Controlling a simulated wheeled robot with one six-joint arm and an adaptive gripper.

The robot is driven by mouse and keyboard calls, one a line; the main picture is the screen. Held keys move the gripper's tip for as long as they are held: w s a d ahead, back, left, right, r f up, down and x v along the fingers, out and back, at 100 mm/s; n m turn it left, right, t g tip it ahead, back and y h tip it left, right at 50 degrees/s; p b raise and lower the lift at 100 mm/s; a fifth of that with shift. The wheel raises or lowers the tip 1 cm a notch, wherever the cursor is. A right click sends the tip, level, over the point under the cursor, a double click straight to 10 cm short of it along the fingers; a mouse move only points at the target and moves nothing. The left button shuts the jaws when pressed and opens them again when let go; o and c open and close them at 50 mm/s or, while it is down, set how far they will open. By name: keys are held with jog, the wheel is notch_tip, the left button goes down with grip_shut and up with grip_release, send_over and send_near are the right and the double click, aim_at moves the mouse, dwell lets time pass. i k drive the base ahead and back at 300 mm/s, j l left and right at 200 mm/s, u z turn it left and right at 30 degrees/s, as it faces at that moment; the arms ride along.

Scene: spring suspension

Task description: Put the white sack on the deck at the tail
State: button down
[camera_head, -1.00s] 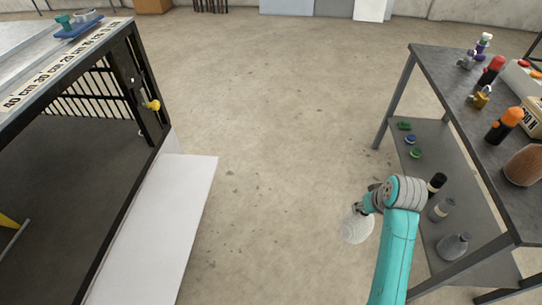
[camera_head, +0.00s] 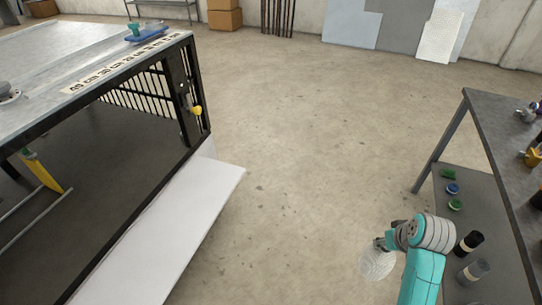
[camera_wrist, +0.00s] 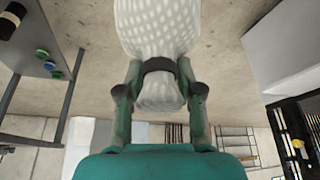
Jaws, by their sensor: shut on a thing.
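The white sack (camera_head: 377,265) hangs from my gripper (camera_head: 381,244) above the floor, just left of the shelved table. In the wrist view the sack (camera_wrist: 165,30) has a woven, mesh-like surface, and my gripper (camera_wrist: 160,66) is shut around its narrow neck. At the left stands a framed structure with a grey metal deck (camera_head: 62,48) on top. A strip with a centimetre scale (camera_head: 125,63) runs along the deck's near edge. The sack is well away from the deck. Which end of the deck is the tail, I cannot tell for sure.
A blue item with a green top (camera_head: 146,33) sits at the deck's far corner. Below, a white sloping panel (camera_head: 165,235) juts toward the floor, and a yellow knob (camera_head: 196,111) sticks out. A dark table (camera_head: 505,145) with small items stands right. The floor between is open.

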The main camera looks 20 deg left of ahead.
aim_at(102, 216)
jog(key=u, duration=2.15)
